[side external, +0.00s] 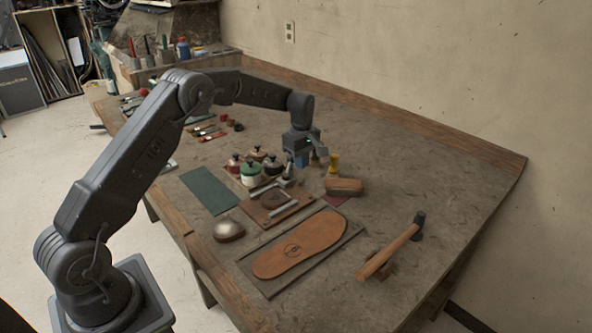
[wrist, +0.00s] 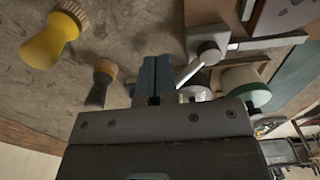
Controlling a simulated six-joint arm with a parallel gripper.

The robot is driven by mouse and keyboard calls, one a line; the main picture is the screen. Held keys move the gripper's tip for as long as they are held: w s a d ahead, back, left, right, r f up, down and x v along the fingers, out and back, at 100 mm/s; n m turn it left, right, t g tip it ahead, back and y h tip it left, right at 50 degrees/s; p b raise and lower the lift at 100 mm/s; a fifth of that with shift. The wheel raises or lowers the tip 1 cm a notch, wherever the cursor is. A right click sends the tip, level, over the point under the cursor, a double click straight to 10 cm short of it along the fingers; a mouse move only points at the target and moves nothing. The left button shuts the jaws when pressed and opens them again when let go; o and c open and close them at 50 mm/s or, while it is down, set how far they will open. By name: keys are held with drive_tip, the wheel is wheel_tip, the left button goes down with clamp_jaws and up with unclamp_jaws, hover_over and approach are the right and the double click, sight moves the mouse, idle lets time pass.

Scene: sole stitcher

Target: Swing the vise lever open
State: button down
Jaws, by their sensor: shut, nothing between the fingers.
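The vise (side external: 287,181) is a small grey metal fixture at the back edge of a brown wooden board (side external: 262,216), in the middle of the bench. In the wrist view its round grey hub (wrist: 207,47) has a flat grey bar (wrist: 268,42) running right and a pale rod (wrist: 188,71) pointing down-left. I cannot tell which of these is the lever. My gripper (side external: 302,161) points down just behind the vise. Its blue fingers (wrist: 154,76) are shut and empty, close to the rod's end; contact cannot be told.
Several lidded pots (side external: 252,171) stand left of the vise. A leather sole (side external: 300,246) lies in front, a hammer (side external: 395,248) at right. The far right bench is clear.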

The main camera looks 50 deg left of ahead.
drive_tip(key=shift+r, duration=2.15)
drive_tip(key=shift+d, duration=0.15)
drive_tip(key=d, duration=0.5)
drive_tip(key=shift+w+d, duration=0.2)
